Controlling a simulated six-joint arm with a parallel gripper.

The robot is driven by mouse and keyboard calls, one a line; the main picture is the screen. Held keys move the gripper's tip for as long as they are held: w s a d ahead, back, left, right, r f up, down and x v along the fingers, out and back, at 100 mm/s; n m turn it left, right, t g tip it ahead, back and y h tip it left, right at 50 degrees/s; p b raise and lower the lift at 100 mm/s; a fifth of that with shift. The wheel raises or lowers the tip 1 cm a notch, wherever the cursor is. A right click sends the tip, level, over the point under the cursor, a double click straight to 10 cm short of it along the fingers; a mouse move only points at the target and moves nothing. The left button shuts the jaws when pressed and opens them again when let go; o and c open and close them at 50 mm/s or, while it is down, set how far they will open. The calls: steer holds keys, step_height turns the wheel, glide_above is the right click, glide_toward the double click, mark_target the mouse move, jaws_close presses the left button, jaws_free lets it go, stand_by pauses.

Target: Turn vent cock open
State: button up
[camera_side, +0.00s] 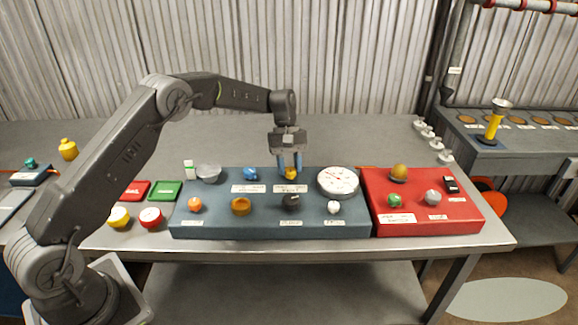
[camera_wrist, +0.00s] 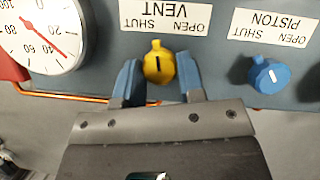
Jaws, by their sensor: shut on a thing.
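The yellow vent cock (camera_wrist: 158,68) sits on the blue-grey panel, between the two blue fingers of my gripper (camera_wrist: 160,80). My gripper is shut on it. Its small tab points up in the wrist view, towards the VENT label (camera_wrist: 165,14), and its black mark stands upright. The label reads upside down there, with SHUT at left and OPEN at right; the tab points roughly between the two words. In the side view my gripper (camera_side: 290,163) reaches down to the yellow cock (camera_side: 291,174) at the back of the panel (camera_side: 265,230).
A blue piston cock (camera_wrist: 268,76) is on one side of the vent cock and a white dial gauge (camera_wrist: 38,35) on the other. A black knob (camera_side: 291,199) stands in front in the side view. A red panel (camera_side: 440,223) adjoins at right.

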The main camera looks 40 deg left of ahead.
mark_target(289, 168)
steer(key=m+y, duration=0.1)
steer(key=m, duration=0.2)
steer(key=m+g, duration=0.1)
steer(key=m, duration=0.2)
steer(key=shift+w+d+m+g+y, duration=0.15)
steer(key=shift+m+g+y, duration=0.15)
steer(key=shift+y, duration=0.1)
steer(key=m+y, duration=0.1)
steer(key=m, duration=0.1)
steer(key=m+y, duration=0.1)
steer(key=m, duration=0.1)
steer(key=shift+d+r+m, duration=0.1)
steer(key=shift+d+m, duration=0.05)
steer(key=shift+m, duration=0.25)
steer(key=o, duration=0.9)
steer(key=shift+r, duration=0.35)
steer(key=r, duration=0.4)
steer(key=shift+a, duration=0.35)
steer(key=s+a+r, duration=0.2)
steer(key=a, duration=0.1)
steer(key=s+a+r, duration=0.2)
steer(key=a, duration=0.1)
steer(key=s+a+r, duration=0.2)
steer(key=a, duration=0.1)
steer(key=shift+a+r, duration=0.1)
steer(key=shift+a, duration=0.05)
